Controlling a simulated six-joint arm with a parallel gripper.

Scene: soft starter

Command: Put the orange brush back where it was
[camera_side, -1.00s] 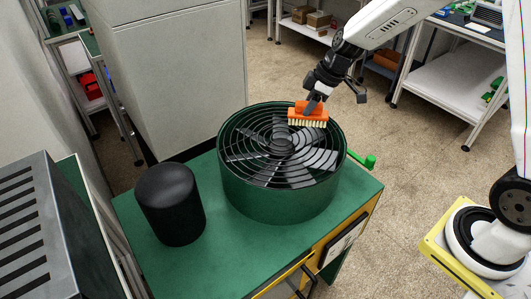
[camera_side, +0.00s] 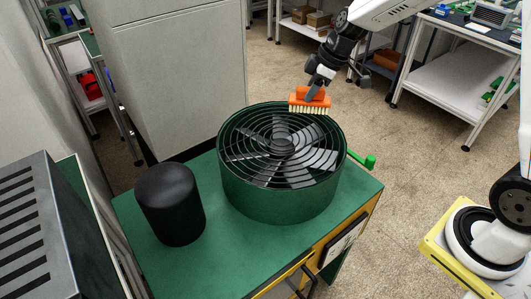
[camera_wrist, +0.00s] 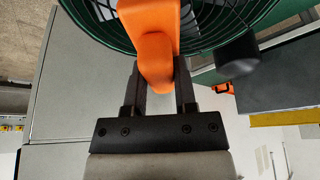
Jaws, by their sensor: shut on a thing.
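The orange brush (camera_side: 311,99) has an orange body and pale bristles that point down. My gripper (camera_side: 313,90) is shut on its handle and holds it above the far right rim of the green round fan housing (camera_side: 281,200). In the wrist view, the orange handle (camera_wrist: 154,60) sits between the two dark fingers of my gripper (camera_wrist: 160,85). The bristles are hidden there. I cannot tell from the side view how high the brush is above the rim.
The fan housing stands on a green-topped cart (camera_side: 215,255) with a black cylinder (camera_side: 170,204) to its left. A green handle (camera_side: 370,162) sticks out at the cart's right corner. A grey cabinet (camera_side: 180,75) stands behind. The cart's front left top is clear.

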